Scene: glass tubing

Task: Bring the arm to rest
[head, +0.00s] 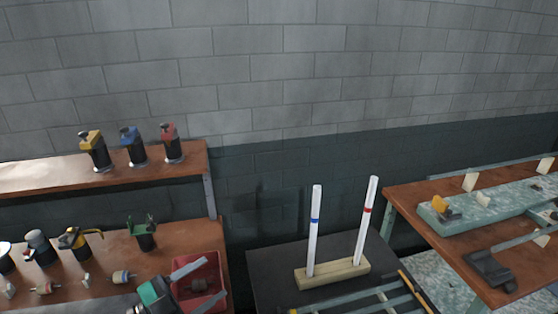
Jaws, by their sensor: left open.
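My left gripper (215,277) shows at the bottom left of the head view, with a teal body and two grey fingers. The fingers are apart and point right, and I see nothing held between them. They appear in front of a red bin (213,262) at the right end of the wooden bench; I cannot tell how far above it they are. Two white tubes stand in a wooden block (333,274) on a dark table, well to the right of the gripper. One tube (314,240) has a blue band, the other (365,225) a red band. My right gripper is not in view.
The left bench (190,238) holds several small fittings and tools. A shelf (60,174) above it carries yellow, blue and red-topped items. A second wooden table (410,205) on the right holds a pale speckled slab (480,208) and a dark tool (490,270).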

